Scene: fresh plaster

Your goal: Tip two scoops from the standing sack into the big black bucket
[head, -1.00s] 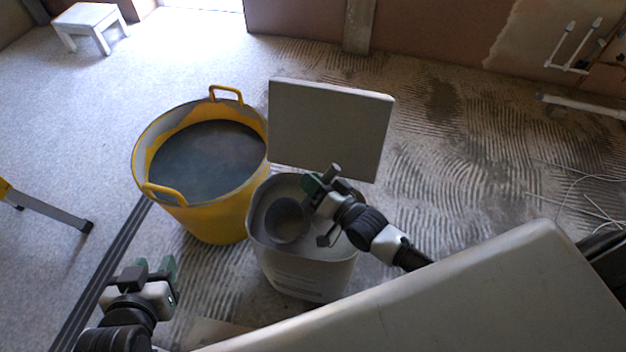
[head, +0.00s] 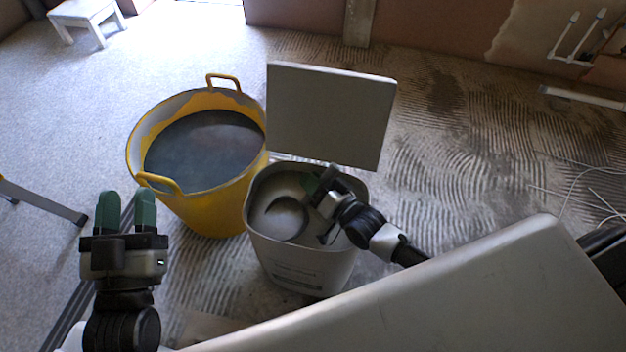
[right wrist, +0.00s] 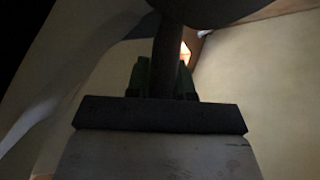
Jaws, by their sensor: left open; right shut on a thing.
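A pale, open-topped container with printing on its front (head: 300,272) stands on the floor and holds pale powder; it is the only thing here like the standing sack. My right gripper (head: 322,184) is inside its mouth, shut on a grey scoop (head: 285,220) that sits low against the powder. The right wrist view shows the scoop's dark handle (right wrist: 165,65) between the green fingers. A yellow two-handled tub (head: 205,212) with a dark grey fill stands just left of the container. No black bucket shows. My left gripper (head: 127,208) is open and empty, left of the tub's front.
A flat grey panel (head: 330,115) stands upright behind the container. A white stool (head: 85,15) is at the far left. A large pale slab-like surface (head: 430,290) fills the lower right. Ridged floor lies to the right; carpet-like floor at left is mostly clear.

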